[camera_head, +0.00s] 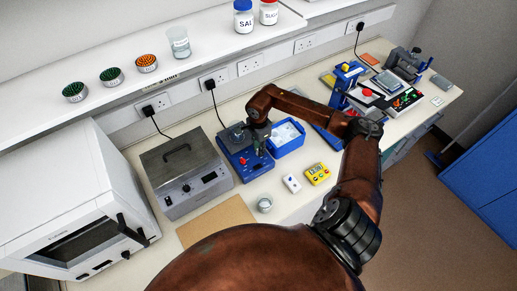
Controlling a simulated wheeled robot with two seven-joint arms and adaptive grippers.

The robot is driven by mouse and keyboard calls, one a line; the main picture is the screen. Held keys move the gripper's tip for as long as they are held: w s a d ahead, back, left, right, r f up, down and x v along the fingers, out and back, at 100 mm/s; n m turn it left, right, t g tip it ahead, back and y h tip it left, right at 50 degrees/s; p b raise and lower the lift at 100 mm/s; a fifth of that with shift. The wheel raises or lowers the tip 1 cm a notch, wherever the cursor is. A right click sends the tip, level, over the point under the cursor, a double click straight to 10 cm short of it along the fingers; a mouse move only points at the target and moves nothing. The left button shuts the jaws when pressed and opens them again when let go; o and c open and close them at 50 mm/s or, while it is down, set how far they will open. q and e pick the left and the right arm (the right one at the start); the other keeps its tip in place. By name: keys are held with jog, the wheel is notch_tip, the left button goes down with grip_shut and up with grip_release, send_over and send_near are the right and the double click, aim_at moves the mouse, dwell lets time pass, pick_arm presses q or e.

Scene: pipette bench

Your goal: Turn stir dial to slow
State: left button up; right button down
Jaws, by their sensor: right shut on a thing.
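The blue stirrer (237,166) stands on the bench right of the grey metal bath. A small red knob (243,160) shows on its front. My right arm reaches in from the right, and my right gripper (258,148) points down at the right part of the stirrer's front. It is shut on what appears to be the stir dial, which the fingers mostly hide. The dial's setting cannot be read. My left gripper is not in view.
A blue tray (287,146) stands close right of the stirrer. In front are a white device (292,183), a yellow timer (318,173) and a small beaker (265,204). The grey bath (186,180) is at left. A shelf (120,88) runs above.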

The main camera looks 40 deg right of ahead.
dwell(0.3)
jog(key=m+b, duration=0.3)
jog(key=m, duration=0.1)
jog(key=shift+f+m, duration=0.1)
jog(key=shift+m, duration=0.2)
jog(key=m+b, duration=0.2)
jog(key=m, duration=0.3)
jog(key=m+b, duration=0.1)
jog(key=m, duration=0.7)
jog(key=shift+b, duration=0.35)
jog(key=c, duration=1.8)
grip_release()
